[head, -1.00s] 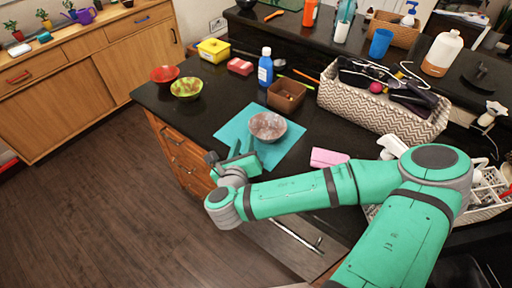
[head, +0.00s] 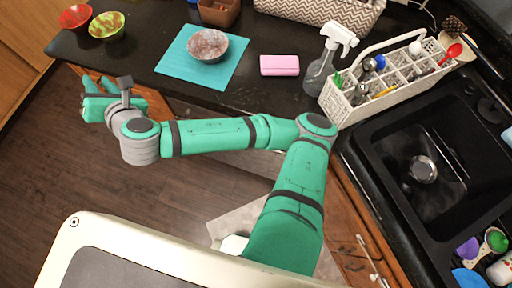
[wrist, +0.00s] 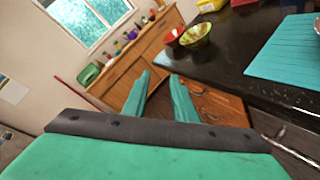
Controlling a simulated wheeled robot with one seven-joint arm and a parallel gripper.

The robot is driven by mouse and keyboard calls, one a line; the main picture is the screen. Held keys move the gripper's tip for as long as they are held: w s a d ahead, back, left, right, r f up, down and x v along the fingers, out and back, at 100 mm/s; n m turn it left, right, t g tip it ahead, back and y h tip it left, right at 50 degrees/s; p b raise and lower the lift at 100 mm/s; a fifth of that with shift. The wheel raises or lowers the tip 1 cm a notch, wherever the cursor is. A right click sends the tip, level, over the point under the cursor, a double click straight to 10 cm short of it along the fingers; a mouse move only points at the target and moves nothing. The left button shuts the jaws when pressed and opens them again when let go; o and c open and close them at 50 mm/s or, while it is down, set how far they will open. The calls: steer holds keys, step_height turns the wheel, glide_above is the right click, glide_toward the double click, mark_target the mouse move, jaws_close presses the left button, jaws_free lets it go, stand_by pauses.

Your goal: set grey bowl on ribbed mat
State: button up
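The grey bowl (head: 208,44) sits upright on the teal ribbed mat (head: 178,64) on the dark counter, in the head view. The mat also shows at the right of the wrist view (wrist: 284,62), with only a sliver of the bowl (wrist: 317,27) at the picture's edge. My gripper (head: 88,88) is off the counter's front edge, left of the mat and apart from the bowl. In the wrist view its two teal fingers (wrist: 160,98) stand apart with nothing between them.
A red bowl (head: 76,16) and a green patterned bowl (head: 107,26) stand on the counter's left end. A pink block (head: 279,65), a spray bottle (head: 327,60) and a white dish rack (head: 372,92) are right of the mat. The sink (head: 425,165) is farther right.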

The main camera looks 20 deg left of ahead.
step_height(320, 180, up, 10)
steer(key=w+d+m+t+y, duration=0.2)
steer(key=m+t+y, duration=0.15)
steer(key=m, duration=0.85)
steer(key=w+d+f+m+t+h, duration=0.3)
steer(key=d+f+m, duration=0.1)
steer(key=d+m, duration=0.3)
steer(key=w+d+f+m+t+h, duration=0.2)
steer(key=w+d+f+m+t, duration=0.15)
steer(key=d+m, duration=0.35)
steer(key=s+d+f+m+h, duration=0.4)
steer(key=d+f+m+h, duration=0.45)
steer(key=d+f, duration=0.6)
steer(key=s+d+f+m+g+h, duration=0.1)
steer(key=s+d+f, duration=0.3)
steer(key=s+d, duration=0.4)
steer(key=s+d+f+m+g+h, duration=0.1)
steer(key=s+d+f+m+h, duration=0.1)
steer(key=s+d+f, duration=0.3)
steer(key=s+d+m, duration=0.1)
steer(key=s+d, duration=0.3)
steer(key=s, duration=0.1)
steer(key=shift+s+d, duration=0.2)
